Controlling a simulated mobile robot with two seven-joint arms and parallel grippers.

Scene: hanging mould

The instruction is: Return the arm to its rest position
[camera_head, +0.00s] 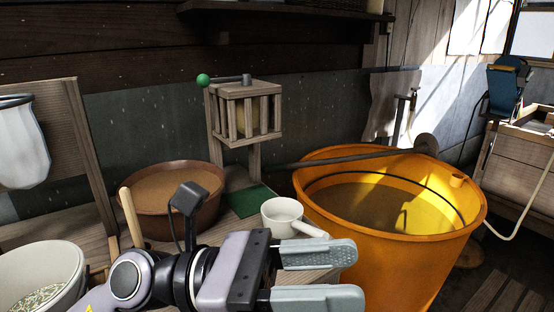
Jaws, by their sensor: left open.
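My left arm (128,277) comes in from the lower left. Its gripper (322,276) is at the bottom centre, pointing right, with its two grey fingers apart and nothing visible between them. The gripper is in front of the wooden table and close to the orange tub (400,262) in this view. A white cup with a handle (282,214) stands just behind the upper finger. I cannot tell the exact gap between the fingers and the tub. My right gripper is not in view.
A brown bowl (207,214) and a slatted wooden mould (248,110) on a post stand behind the arm. A white bucket (68,262) is at lower left, and a white cloth bag (22,150) hangs above it. A long-handled tool (350,159) lies across the tub's rim.

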